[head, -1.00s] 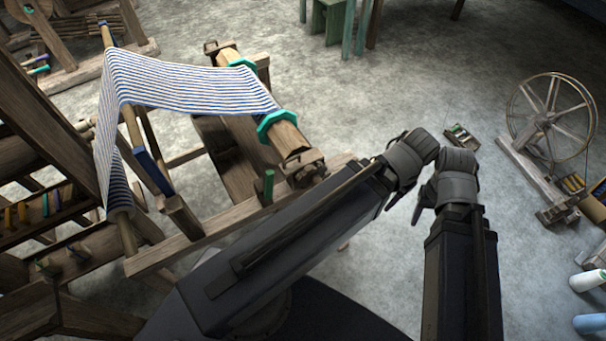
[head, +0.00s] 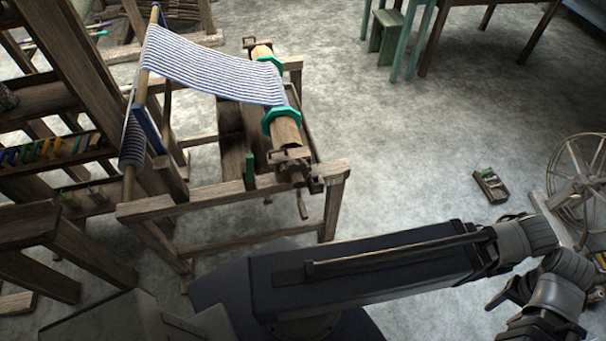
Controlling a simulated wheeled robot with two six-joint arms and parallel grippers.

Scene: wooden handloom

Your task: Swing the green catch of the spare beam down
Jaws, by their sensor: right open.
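The spare beam (head: 286,132) is a wooden roller with teal rings, lying in the small wooden stand left of centre. Blue-and-white striped cloth (head: 215,75) runs onto it. The green catch (head: 250,168) stands upright on the stand's near rail, left of the beam's near end. My right gripper (head: 514,291) is low at the right, partly hidden by my own arm links, open and well away from the catch. Nothing shows in it. My left gripper is not in view.
A wooden crank handle (head: 302,207) hangs at the stand's near end. A spinning wheel (head: 580,182) stands at the right, with a small wooden box (head: 491,186) on the floor near it.

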